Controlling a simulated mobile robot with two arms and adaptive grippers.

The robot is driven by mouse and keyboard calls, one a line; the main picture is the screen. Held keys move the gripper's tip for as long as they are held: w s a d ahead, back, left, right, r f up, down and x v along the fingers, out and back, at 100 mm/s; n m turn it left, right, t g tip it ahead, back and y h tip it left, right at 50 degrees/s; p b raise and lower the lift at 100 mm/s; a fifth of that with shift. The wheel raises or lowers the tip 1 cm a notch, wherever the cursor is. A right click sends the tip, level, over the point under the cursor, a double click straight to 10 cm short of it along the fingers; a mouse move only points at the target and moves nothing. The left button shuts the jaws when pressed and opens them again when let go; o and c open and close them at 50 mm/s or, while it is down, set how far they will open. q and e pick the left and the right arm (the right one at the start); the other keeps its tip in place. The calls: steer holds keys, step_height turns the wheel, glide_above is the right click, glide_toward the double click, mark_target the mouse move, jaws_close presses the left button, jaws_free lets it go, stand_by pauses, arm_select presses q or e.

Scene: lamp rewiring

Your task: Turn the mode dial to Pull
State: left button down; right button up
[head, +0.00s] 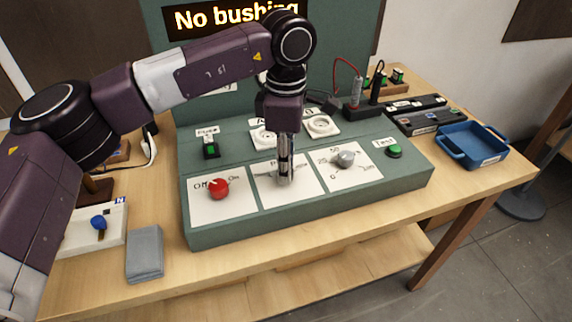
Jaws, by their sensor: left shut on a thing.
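The green control panel (310,210) stands on the wooden table. Its middle white plate (268,197) carries the dial under my left gripper. My left gripper (285,180) points straight down and is shut on the mode dial, of which only a small grey part shows between and beside the fingers. The dial's labels are mostly hidden by the gripper, so its setting cannot be read. A red knob (218,188) on the left plate sits by the Off and On marks. A grey knob (345,159) is on the right plate. My right gripper is not in view.
A display (200,18) reads "No bushing", partly covered by my arm. A green Test button (393,151) and a green button (211,151) are on the panel. Red and black leads rise behind.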

arm_select(q)
steer(key=shift+r, duration=0.1)
steer(key=c, duration=1.6)
jaws_free()
step_height(320, 180, up, 12)
